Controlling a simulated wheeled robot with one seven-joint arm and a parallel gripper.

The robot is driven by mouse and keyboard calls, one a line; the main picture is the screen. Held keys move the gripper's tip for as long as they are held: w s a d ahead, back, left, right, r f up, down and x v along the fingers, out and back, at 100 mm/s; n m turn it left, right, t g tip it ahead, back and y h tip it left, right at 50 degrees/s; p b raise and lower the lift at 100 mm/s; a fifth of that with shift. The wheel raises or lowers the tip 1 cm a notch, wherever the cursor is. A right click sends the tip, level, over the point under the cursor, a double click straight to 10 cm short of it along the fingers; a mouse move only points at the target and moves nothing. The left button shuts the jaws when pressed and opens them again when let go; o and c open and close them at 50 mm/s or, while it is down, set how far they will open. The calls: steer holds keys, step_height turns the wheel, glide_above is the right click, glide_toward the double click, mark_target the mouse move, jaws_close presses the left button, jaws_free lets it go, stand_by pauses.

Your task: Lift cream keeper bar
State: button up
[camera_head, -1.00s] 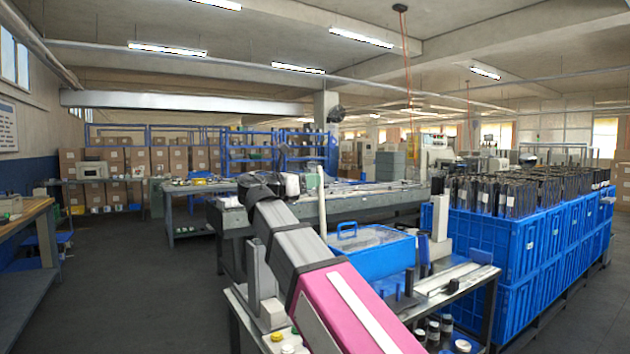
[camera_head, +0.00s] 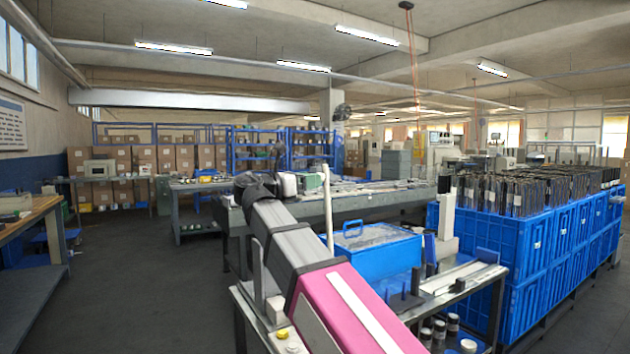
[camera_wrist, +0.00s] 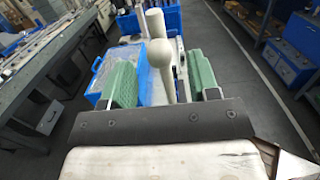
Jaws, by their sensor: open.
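A cream upright bar (camera_head: 328,215) stands at the near bench, beside the blue lidded box and just right of my gripper's end in the head view. In the wrist view a cream rod with a round ball knob (camera_wrist: 161,54) rises between two green finger pads, with a second cream post (camera_wrist: 155,22) behind it. I cannot tell whether these are one piece. My gripper (camera_wrist: 160,82) is open, its green pads apart on both sides of the ball-topped rod, and nothing is seen gripped. In the head view my gripper (camera_head: 298,183) is small and partly hidden by my arm.
A blue lidded box (camera_head: 375,250) sits on the near bench (camera_head: 462,285). A white upright block (camera_head: 446,207) stands to its right. Stacked blue crates (camera_head: 520,240) of dark rods fill the right. A long grey machine bed (camera_head: 375,203) lies beyond. Floor at left is open.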

steer(key=v, duration=0.8)
steer(key=shift+s+a, duration=0.1)
steer(key=shift+s, duration=0.05)
